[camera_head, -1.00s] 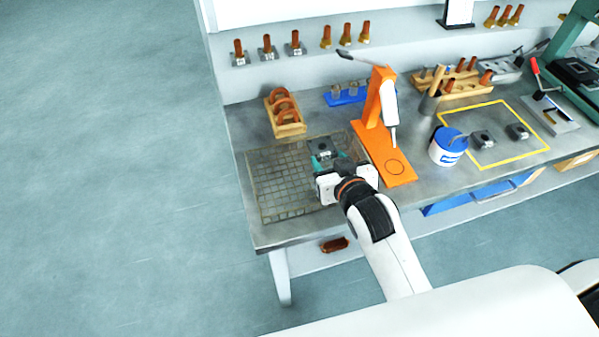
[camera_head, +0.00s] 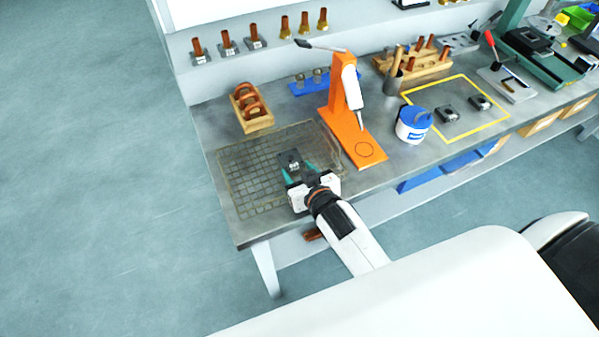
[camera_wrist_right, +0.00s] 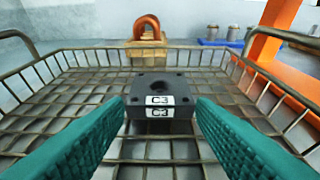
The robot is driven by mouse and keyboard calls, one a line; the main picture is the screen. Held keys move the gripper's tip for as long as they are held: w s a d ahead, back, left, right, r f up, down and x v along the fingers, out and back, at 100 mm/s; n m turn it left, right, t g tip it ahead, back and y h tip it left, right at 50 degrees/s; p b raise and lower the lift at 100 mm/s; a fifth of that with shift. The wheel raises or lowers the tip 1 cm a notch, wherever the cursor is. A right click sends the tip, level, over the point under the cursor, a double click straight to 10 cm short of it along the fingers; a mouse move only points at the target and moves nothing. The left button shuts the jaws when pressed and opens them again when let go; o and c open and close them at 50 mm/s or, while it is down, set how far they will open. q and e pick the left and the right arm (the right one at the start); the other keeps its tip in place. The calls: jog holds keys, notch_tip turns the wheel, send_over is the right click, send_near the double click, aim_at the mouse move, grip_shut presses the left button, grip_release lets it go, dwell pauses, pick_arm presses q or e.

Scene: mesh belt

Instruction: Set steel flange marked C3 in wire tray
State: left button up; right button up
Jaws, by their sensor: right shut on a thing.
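The steel flange marked C3 (camera_head: 291,161) is a dark square block with a round hole in its top. I cannot tell whether the flange touches the mesh. My left gripper is not in view.
An orange stand (camera_head: 350,125) is close on the tray's right. A wooden holder with copper-coloured rings (camera_head: 250,110) is behind the tray. A blue-lidded tub (camera_head: 413,125) and a yellow-outlined area (camera_head: 470,130) are farther right. The tray's left part is clear.

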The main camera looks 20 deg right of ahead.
jog(key=shift+s+f+b, duration=0.15)
jog(key=shift+s+f, duration=0.05)
jog(key=shift+f, duration=0.3)
jog(key=shift+s+f+b, duration=0.15)
jog(key=shift+s+f, duration=0.05)
jog(key=shift+f, duration=0.3)
jog(key=o, duration=1.2)
jog(key=shift+f, duration=0.1)
jog(key=shift+w+r, duration=0.1)
jog(key=shift+r, duration=0.3)
jog(key=shift+s+r, duration=0.2)
jog(key=shift+r+b+v, duration=0.25)
jog(key=shift+v, duration=2.6)
jog(key=shift+r+b+v, duration=0.2)
jog(key=shift+b+v, duration=0.05)
jog(key=shift+v, duration=2.6)
jog(key=shift+w+d, duration=0.1)
jog(key=shift+w, duration=0.1)
